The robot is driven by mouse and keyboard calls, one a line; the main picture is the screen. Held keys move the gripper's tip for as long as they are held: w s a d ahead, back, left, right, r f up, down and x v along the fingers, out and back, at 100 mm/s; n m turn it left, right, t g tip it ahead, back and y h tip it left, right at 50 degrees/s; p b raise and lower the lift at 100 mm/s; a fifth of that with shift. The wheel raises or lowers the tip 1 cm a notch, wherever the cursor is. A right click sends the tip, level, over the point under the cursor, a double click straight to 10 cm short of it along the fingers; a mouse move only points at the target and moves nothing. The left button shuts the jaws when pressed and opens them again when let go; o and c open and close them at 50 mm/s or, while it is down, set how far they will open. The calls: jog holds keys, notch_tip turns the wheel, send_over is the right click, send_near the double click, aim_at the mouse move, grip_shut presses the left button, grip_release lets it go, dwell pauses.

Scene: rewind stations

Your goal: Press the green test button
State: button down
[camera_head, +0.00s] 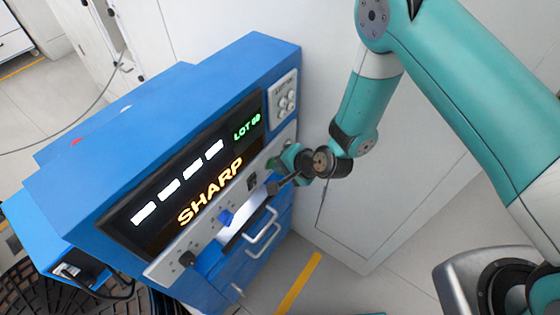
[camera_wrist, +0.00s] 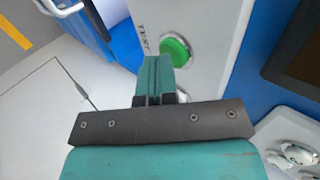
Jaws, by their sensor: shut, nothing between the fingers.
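The green test button (camera_wrist: 177,49) is a round green disc on a pale panel, with the word TEST printed beside it in the wrist view. My gripper (camera_wrist: 157,62) is shut and empty. Its teal fingertips overlap the button's lower left edge in that view, and part of the button is hidden behind them. I cannot tell whether they touch it. In the head view my gripper (camera_head: 292,160) is at the right part of the blue machine's control strip (camera_head: 215,228). I cannot make out the button clearly there.
The blue machine (camera_head: 160,110) has a lit display (camera_head: 190,185) reading SHARP and LOT 60. Drawer handles (camera_head: 262,240) are below. A white cabinet (camera_head: 350,210) stands close on the right.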

jog(key=shift+w+a, duration=0.1)
jog(key=shift+a, duration=0.1)
jog(key=shift+w+a+r+b, duration=0.1)
jog(key=shift+w+a+b, duration=0.25)
jog(key=shift+w+a, duration=0.25)
jog(key=shift+a, duration=0.1)
jog(key=s+d+r+b, duration=0.2)
jog(key=s+d+r, duration=0.4)
jog(key=d, duration=0.3)
jog(key=shift+s+d+r+b, duration=0.25)
jog(key=shift+s+b, duration=0.15)
jog(key=shift+s, duration=0.3)
